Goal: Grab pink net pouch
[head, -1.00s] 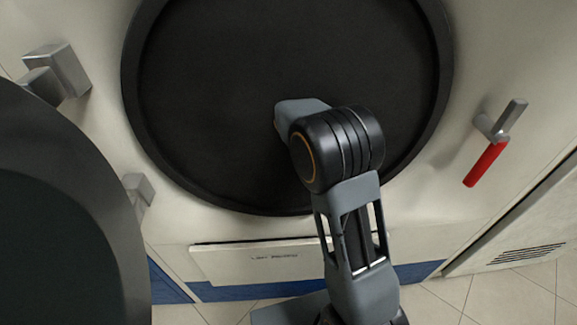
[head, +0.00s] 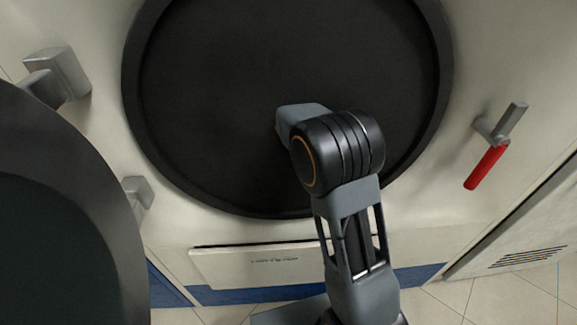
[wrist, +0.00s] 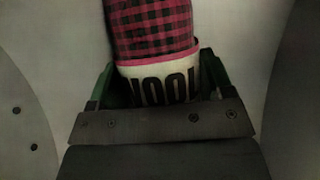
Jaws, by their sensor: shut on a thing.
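In the wrist view my gripper (wrist: 159,82) is shut on the pink net pouch (wrist: 152,28). The pouch has a pink-and-black checked body, a pink edge and a pale band with large black letters, partly cut off by my gripper. Its far end runs out of the top of the picture. In the head view my arm reaches into the dark round opening (head: 230,110) of a machine. There my gripper and the pouch are hidden behind my own arm.
The opening has a thick black rim (head: 133,110). An open round door (head: 60,220) stands at the left. A red-handled lever (head: 486,167) is on the right of the pale machine front. In the wrist view pale grey surfaces lie on both sides.

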